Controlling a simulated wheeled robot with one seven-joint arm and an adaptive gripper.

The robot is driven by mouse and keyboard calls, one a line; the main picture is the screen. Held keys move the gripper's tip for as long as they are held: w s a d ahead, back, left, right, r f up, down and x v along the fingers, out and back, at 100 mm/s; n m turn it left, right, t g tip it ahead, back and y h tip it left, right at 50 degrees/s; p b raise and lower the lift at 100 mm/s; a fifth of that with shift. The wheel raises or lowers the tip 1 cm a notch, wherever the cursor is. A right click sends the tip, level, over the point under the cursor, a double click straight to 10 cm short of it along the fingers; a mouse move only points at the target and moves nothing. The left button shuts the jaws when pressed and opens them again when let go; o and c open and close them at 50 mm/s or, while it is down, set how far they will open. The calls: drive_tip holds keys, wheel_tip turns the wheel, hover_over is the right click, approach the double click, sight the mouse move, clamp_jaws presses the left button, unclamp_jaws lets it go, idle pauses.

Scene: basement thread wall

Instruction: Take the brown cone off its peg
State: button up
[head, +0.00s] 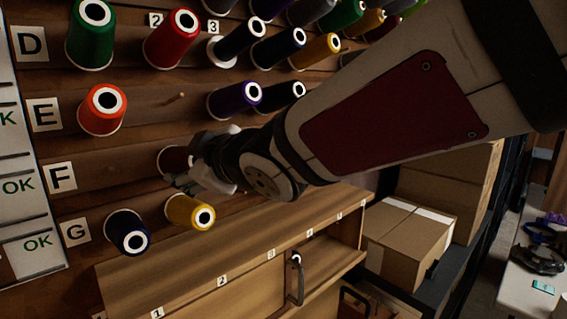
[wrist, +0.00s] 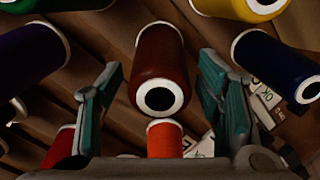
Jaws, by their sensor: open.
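The brown cone (head: 173,161), dark reddish brown, is on the wall in row F. In the head view my gripper (head: 197,170) partly covers it. In the wrist view the brown cone (wrist: 159,62) has its white-ringed end towards me and lies between the two teal-padded fingers of my gripper (wrist: 158,88). The fingers are open, with a gap visible on each side of the cone. The peg under the cone is hidden.
An orange cone (head: 103,109) sits in row E, beside an empty peg (head: 177,97). A navy cone (head: 128,232) and a yellow cone (head: 190,213) are in row G just below. A wooden ledge (head: 190,268) juts out underneath; cardboard boxes (head: 408,240) stand at right.

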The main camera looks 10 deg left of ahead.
drive_tip(key=c, duration=1)
drive_tip(key=shift+p+v, duration=3.85)
drive_tip(key=shift+v, duration=1.75)
drive_tip(key=shift+f, duration=0.15)
drive_tip(key=shift+d, duration=0.1)
drive_tip(key=shift+s+d+r+p, duration=1.3)
drive_tip(key=shift+d+r+p, duration=0.15)
drive_tip(key=shift+p, duration=0.45)
